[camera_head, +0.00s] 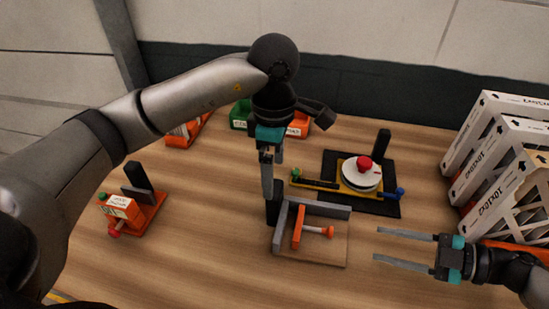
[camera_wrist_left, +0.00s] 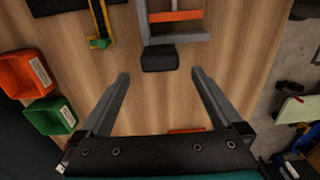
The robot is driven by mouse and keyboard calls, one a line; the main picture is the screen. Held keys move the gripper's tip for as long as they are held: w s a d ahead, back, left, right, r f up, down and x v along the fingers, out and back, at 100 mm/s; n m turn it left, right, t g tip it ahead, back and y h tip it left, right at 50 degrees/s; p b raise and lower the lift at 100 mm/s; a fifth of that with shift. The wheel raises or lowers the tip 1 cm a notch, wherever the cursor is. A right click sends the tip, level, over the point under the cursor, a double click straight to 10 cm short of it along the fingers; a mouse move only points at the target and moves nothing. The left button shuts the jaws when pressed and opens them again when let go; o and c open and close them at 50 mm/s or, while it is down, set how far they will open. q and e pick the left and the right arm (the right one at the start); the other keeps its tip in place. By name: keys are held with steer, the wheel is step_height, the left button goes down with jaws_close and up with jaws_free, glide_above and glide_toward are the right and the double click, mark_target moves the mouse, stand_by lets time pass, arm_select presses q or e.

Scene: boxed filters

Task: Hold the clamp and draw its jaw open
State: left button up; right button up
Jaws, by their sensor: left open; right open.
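The clamp has a grey frame (camera_head: 328,209) on a wooden board, with an orange jaw (camera_head: 298,228) and an orange-knobbed rod (camera_head: 318,230) inside it. A black block (camera_head: 273,206) stands at its left side. In the left wrist view, the black block (camera_wrist_left: 160,57), grey frame (camera_wrist_left: 147,22) and orange jaw (camera_wrist_left: 175,16) show beyond the fingertips. My left gripper (camera_head: 267,192) points down beside the black block, open and empty; its fingers (camera_wrist_left: 161,74) are spread wider than the block. My right gripper (camera_head: 377,244) is open and empty, right of the clamp, apart from it.
A black plate with a yellow fixture and white disc (camera_head: 358,178) lies behind the clamp. White boxes (camera_head: 500,130) stand at the right. An orange stand (camera_head: 145,211) is at the left. Green (camera_head: 240,115) and orange bins are at the back. The front table is clear.

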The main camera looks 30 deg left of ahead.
mark_target(274, 208)
arm_select(q)
step_height(274, 208, down, 13)
steer(key=shift+r, duration=0.1)
stand_by(0.3)
jaws_close()
stand_by(0.8)
